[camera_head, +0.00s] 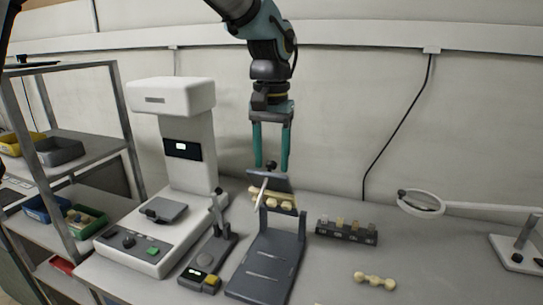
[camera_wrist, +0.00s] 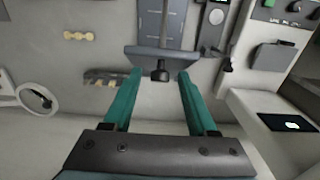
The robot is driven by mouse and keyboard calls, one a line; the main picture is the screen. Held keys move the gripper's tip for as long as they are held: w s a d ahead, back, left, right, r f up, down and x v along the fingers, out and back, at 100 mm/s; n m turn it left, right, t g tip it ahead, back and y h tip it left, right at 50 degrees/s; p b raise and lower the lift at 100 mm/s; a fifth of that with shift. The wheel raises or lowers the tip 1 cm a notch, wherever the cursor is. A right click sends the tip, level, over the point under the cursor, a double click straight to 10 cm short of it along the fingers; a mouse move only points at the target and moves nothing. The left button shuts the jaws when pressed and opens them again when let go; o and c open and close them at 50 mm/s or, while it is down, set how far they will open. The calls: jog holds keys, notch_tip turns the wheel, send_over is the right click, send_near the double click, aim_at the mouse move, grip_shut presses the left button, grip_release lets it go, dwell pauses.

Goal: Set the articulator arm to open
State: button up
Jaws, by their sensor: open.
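The articulator has a dark grey base (camera_head: 266,267) on the bench and a dark upper arm (camera_head: 281,184) at its far end. The upper arm is tilted up, with cream dental pieces and a pale pin at it. A dark round knob (camera_head: 271,165) sits on the upper arm's edge; the knob also shows in the wrist view (camera_wrist: 160,75). My gripper (camera_head: 271,169) points down with its teal fingers open. In the wrist view my gripper (camera_wrist: 160,74) has the knob between its fingertips, with a gap on each side.
A white machine (camera_head: 185,120) with a small screen stands at the left. A small dark device (camera_head: 208,255) lies beside the articulator. A block with small pieces (camera_head: 346,232), a cream bar (camera_head: 375,280) and a magnifier (camera_head: 421,203) are at the right. The wall is close behind.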

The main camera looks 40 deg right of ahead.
jog(key=shift+c, duration=0.2)
grip_shut()
dwell(1.1)
